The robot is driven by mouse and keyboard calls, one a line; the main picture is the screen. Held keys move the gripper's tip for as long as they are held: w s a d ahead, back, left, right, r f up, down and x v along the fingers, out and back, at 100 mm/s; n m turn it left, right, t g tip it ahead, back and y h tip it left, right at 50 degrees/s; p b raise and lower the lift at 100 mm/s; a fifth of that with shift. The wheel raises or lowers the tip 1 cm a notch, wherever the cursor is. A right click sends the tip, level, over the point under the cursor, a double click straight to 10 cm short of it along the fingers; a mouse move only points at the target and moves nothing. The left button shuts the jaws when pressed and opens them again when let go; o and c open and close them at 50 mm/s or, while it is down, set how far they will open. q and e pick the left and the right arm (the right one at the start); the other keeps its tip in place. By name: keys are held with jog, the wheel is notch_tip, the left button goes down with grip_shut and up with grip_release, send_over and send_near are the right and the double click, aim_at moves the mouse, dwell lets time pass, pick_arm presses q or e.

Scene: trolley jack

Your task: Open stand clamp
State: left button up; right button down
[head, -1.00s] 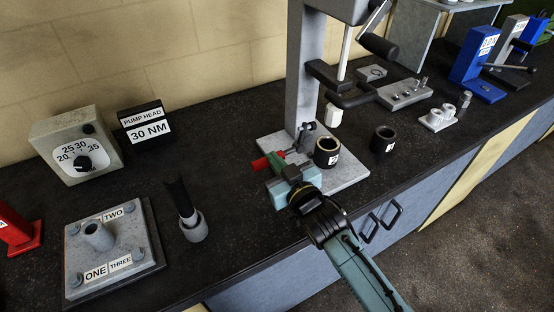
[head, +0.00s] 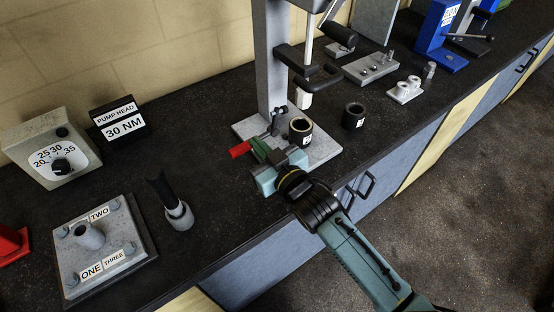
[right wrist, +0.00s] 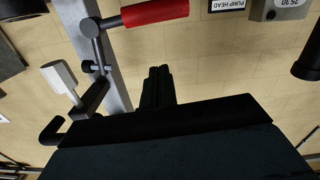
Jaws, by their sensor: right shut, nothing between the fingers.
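The stand clamp shows as a red handle (head: 240,149) on a grey metal lever (head: 274,122) at the foot of the grey press stand (head: 272,70). In the right wrist view the red handle (right wrist: 155,12) lies at the top, with its grey rod running left to the upright column. My right gripper (head: 260,152) is just beside the handle, over the stand's base plate (head: 325,148). Its fingers are together and empty in the right wrist view (right wrist: 158,88), apart from the handle in that picture. The arm hides part of the clamp. My left gripper is not in view.
A dark ring (head: 301,131) stands on the base plate; another (head: 354,116) stands to its right. A torque unit with a dial (head: 52,154), a plate with a post (head: 100,250) and a grey cup with a dark rod (head: 178,213) stand left. Bench between them is clear.

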jog(key=v, duration=0.7)
jog(key=shift+b, duration=0.35)
